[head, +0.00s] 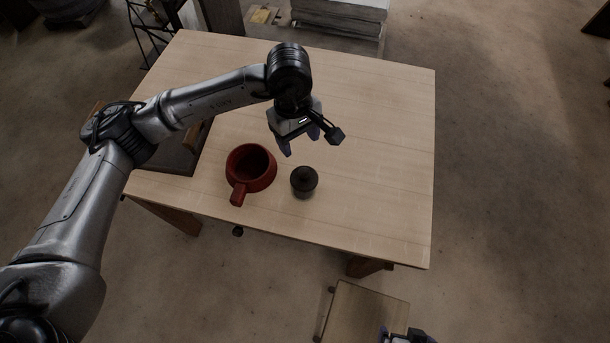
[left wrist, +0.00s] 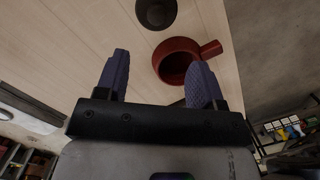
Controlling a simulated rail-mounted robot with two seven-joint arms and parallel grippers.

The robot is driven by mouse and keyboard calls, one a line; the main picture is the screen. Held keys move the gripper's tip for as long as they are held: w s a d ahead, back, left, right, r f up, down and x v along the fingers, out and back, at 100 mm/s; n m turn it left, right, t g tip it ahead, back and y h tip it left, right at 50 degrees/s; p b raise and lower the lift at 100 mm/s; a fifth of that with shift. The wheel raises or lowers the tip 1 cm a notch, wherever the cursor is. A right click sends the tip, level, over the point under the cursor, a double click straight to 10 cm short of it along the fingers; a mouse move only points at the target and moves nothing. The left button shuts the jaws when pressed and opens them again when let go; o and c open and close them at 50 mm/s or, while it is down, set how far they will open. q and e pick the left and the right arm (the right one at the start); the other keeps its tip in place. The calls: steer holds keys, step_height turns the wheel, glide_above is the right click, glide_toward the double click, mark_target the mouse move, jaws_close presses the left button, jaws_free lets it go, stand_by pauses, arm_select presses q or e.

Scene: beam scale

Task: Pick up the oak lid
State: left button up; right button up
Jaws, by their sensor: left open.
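No piece with a clear oak look stands out as a lid. A small dark round piece (head: 304,181) with a flat round top sits on the pale wooden table; I cannot tell if it is the lid. It also shows at the top of the left wrist view (left wrist: 156,12). A red round pot (head: 251,167) with a stub handle stands just left of it, and at right in the left wrist view (left wrist: 178,58). My left gripper (head: 300,143) is open and empty above the table, behind the dark piece. A part of my right gripper (head: 405,336) shows at the bottom edge.
The table (head: 385,150) is clear on its right side and at the back. A dark flat tray or box (head: 178,156) lies at the table's left, partly behind my left arm. A wooden stool or board (head: 358,312) stands in front of the table.

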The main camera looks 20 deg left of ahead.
mark_target(304, 171)
arm_select(q)
steer(key=f, duration=0.5)
steer(key=d+f+p, duration=0.1)
steer(key=f, duration=0.2)
steer(key=shift+s+d+f, duration=0.1)
steer(key=shift+s+f, duration=0.15)
steer(key=shift+s, duration=0.1)
step_height(304, 171, down, 4)
steer(key=shift+d+r+p, duration=0.1)
steer(key=shift+r+p, duration=0.05)
steer(key=shift+p, duration=0.6)
steer(key=shift+f, duration=0.75)
steer(key=shift+c, duration=0.4)
steer(key=c, duration=1.1)
